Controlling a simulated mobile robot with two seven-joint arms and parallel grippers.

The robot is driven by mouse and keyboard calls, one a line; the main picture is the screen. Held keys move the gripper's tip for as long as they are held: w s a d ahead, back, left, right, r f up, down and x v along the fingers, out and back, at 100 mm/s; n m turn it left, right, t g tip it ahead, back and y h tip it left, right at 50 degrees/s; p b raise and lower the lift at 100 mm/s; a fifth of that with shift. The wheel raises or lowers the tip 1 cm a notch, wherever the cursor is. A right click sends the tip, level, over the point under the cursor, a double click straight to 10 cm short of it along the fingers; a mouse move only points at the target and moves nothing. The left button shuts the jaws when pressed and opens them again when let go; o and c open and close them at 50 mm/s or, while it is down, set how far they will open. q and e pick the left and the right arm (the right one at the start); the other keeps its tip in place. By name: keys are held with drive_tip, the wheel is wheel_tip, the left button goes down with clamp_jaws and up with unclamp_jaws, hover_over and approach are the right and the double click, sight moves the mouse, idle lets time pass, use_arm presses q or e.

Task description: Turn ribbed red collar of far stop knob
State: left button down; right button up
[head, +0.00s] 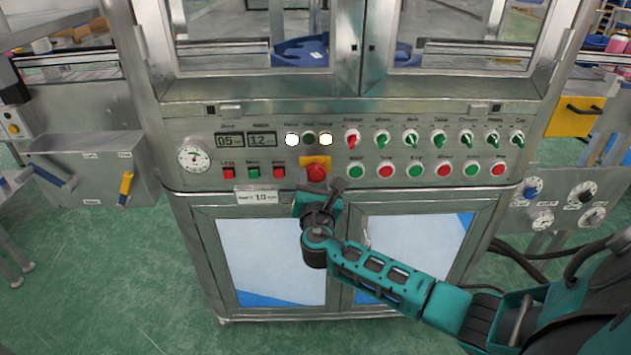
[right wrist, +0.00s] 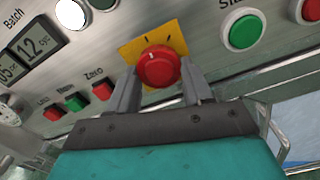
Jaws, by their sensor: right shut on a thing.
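The red stop knob (head: 317,172) stands on a yellow plate in the middle of the steel control panel. In the right wrist view the red knob (right wrist: 159,66) faces me, with its yellow plate (right wrist: 133,50) behind it. My right gripper (head: 320,184) reaches up to the knob from below. In the right wrist view its two grey fingers (right wrist: 158,72) stand on either side of the knob, shut on its collar. The ribs of the collar are too small to make out. My left gripper is not in view.
Red and green buttons (head: 356,171) run in a row to the right, under several selector switches (head: 352,138). Small square buttons (head: 253,171), a dial gauge (head: 194,157) and displays (head: 246,140) sit to the left. A label plate (head: 257,197) hangs just below left of the knob.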

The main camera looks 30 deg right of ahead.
drive_tip(key=m+b, duration=0.1)
drive_tip(key=m, duration=0.2)
drive_tip(key=shift+a+f+m+b, duration=0.1)
drive_tip(key=shift+f+m+b, duration=0.05)
drive_tip(key=shift+m+b, duration=0.75)
drive_tip(key=shift+m, duration=0.8)
drive_tip(key=shift+r+m, duration=0.25)
drive_tip(key=shift+m, duration=0.05)
drive_tip(key=o, duration=1.1)
drive_tip(key=shift+c, duration=0.2)
